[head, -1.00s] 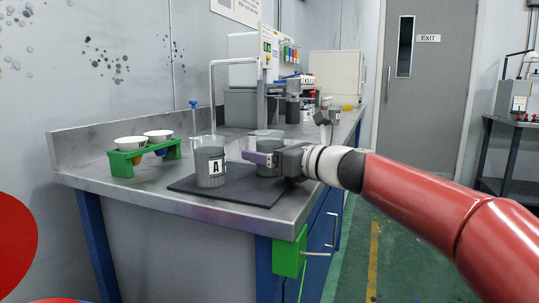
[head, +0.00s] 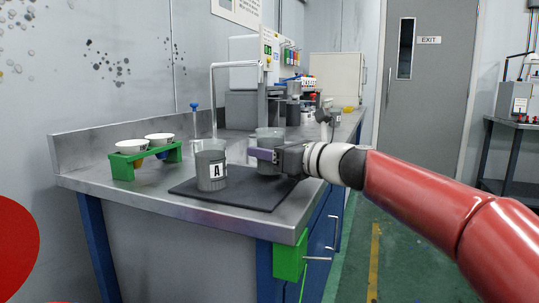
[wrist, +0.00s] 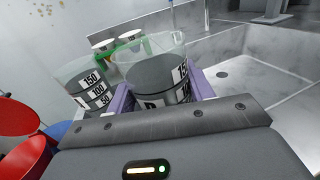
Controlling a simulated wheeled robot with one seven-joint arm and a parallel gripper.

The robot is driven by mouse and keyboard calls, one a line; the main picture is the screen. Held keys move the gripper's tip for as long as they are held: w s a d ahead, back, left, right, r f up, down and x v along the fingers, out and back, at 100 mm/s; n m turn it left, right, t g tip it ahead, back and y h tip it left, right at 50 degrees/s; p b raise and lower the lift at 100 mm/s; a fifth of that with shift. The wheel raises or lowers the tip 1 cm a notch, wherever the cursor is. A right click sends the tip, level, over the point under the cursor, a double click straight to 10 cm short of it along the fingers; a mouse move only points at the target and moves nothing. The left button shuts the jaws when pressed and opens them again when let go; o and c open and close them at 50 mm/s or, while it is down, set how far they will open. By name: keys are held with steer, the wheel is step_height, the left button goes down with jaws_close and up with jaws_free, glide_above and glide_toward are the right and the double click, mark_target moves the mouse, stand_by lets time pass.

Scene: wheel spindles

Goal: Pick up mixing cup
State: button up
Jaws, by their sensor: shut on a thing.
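My gripper (head: 262,155) has its purple fingers closed around a clear graduated mixing cup (head: 269,135) with grey contents. The cup is upright, and it also shows between the fingers in the wrist view (wrist: 158,72). In the head view the fingers cover part of its side. It is over the dark mat; whether its base is clear of the mat is hard to tell. A similar cup labelled A (head: 211,167) stands on the mat to its left, apart from it; it also shows in the wrist view (wrist: 88,85).
The dark mat (head: 245,196) lies near the front edge of the metal bench (head: 130,194). A green rack (head: 122,168) with two white funnels stands at the left. A bent metal pipe (head: 214,95) rises behind the cups. Bottles and equipment stand farther back.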

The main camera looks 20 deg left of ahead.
step_height(320, 180, up, 18)
steer(key=p, duration=0.7)
steer(key=shift+f, duration=0.15)
steer(key=shift+r, duration=0.5)
